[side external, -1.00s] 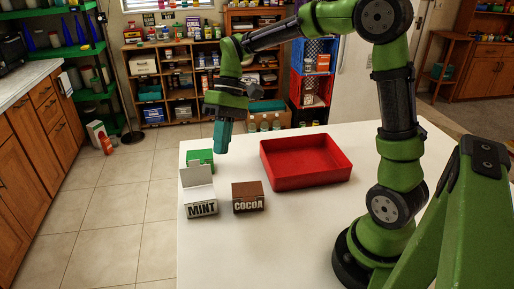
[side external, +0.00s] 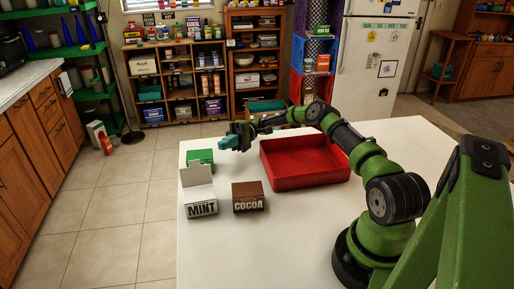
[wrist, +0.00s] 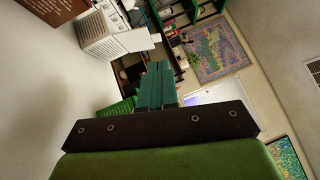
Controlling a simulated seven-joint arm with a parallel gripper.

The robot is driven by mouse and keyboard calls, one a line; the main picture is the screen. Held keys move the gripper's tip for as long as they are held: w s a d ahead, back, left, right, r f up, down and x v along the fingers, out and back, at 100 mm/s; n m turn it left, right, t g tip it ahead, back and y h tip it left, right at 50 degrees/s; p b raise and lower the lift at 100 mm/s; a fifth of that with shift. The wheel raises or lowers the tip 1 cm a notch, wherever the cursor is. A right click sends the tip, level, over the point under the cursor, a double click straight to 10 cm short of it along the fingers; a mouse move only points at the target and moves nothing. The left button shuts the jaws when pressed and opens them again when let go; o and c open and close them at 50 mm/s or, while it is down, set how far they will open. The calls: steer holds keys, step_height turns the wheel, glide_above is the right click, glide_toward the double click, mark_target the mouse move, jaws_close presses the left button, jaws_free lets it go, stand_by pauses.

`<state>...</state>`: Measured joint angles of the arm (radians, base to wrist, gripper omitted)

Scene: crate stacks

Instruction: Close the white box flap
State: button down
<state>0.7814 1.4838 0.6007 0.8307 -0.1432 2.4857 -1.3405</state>
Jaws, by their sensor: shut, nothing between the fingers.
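The white box (side external: 201,205), lettered MINT, stands near the left edge of the white table. Its white flap (side external: 197,174) stands up at its back, open. The white box also shows in the wrist view (wrist: 103,38) at the upper left, with its flap (wrist: 135,40) sticking out toward the middle. My gripper (side external: 225,143) is above the table's far left part, behind and to the right of the white box and apart from it. Its teal fingers are shut and empty, pointing left; they also show in the wrist view (wrist: 157,82).
A brown COCOA box (side external: 248,197) stands right of the white box. A green box (side external: 201,157) is behind the flap, close to my gripper. A red tray (side external: 305,180) lies to the right. The front of the white table (side external: 260,250) is clear.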

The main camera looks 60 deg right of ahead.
glide_toward(194, 161)
steer(key=a, duration=0.3)
steer(key=a+r, duration=0.1)
steer(key=a, duration=0.1)
steer(key=shift+s+a, duration=0.1)
steer(key=shift+a, duration=0.1)
